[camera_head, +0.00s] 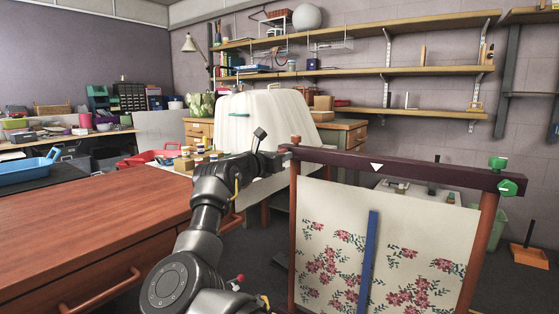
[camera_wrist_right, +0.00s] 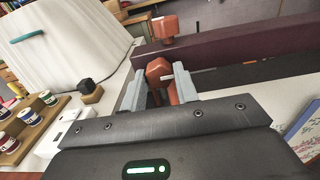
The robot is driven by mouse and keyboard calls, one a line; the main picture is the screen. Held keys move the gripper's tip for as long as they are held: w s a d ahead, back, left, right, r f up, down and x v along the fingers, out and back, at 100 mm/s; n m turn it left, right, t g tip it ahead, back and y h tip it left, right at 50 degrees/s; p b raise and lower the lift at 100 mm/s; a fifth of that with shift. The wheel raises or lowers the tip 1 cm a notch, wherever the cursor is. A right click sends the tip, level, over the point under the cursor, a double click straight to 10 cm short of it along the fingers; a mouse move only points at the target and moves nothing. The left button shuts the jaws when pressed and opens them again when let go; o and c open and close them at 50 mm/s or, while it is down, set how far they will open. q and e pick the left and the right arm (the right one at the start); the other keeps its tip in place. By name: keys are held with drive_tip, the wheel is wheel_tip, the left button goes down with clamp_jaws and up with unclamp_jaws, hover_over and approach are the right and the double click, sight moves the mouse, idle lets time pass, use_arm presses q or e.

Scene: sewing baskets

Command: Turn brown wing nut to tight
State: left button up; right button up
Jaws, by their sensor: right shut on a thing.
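The brown wing nut (camera_wrist_right: 158,70) is on the front of the dark frame beam (camera_wrist_right: 230,35), near its left end. It also shows small in the head view (camera_head: 284,148). My right gripper (camera_wrist_right: 161,84) is shut on it, with one grey finger on each side. In the head view my right gripper (camera_head: 272,153) reaches the beam's left end (camera_head: 330,157) and partly hides the nut. A second brown knob (camera_wrist_right: 166,27) stands on top of the beam. Whether the nut is tight cannot be seen. My left gripper is not in view.
Green knobs (camera_head: 507,187) sit at the beam's right end. Flowered cloth (camera_head: 330,250) with a blue strip (camera_head: 369,260) hangs below. A wooden table (camera_head: 90,220) stands at left, and paint jars (camera_wrist_right: 30,118) are near my right wrist.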

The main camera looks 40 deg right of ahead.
drive_tip(key=shift+f, duration=0.15)
idle(0.3)
drive_tip(key=o, duration=1)
drive_tip(key=shift+a, duration=0.1)
drive_tip(key=shift+v, duration=5.35)
